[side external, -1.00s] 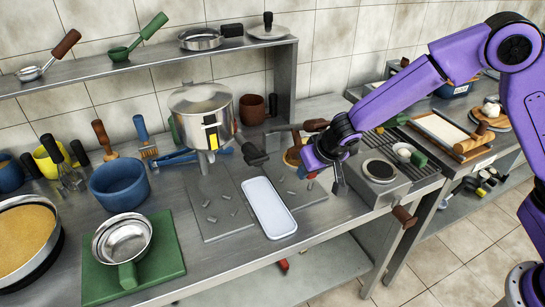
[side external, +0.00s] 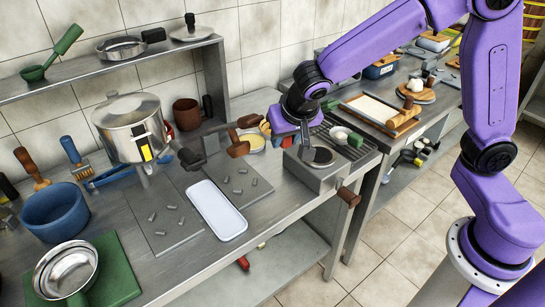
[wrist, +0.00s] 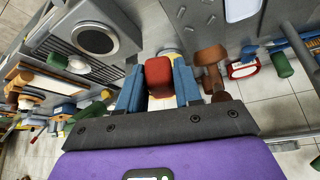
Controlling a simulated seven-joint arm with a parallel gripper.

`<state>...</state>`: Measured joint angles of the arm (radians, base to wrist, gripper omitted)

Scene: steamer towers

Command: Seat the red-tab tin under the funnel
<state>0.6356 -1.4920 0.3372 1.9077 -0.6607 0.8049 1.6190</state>
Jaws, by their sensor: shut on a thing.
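My gripper (side external: 303,143) is above the bench, just behind the small burner. In the wrist view its blue fingers (wrist: 158,88) are shut on a red block, the red tab (wrist: 158,72). A bit of yellow (wrist: 172,54) shows just beyond the tab. In the side view a round tin with pale yellow contents (side external: 251,143) is left of my gripper; the join between tab and tin is hard to make out. The steel funnel pot (side external: 125,118), with a yellow label, stands farther left, with its narrow spout (side external: 146,168) below. My gripper is well away from it.
Brown-handled and dark-handled parts (side external: 237,148) stand between the pot and my gripper. The burner (side external: 317,156) is close by. A shelf (side external: 75,73) runs along the wall.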

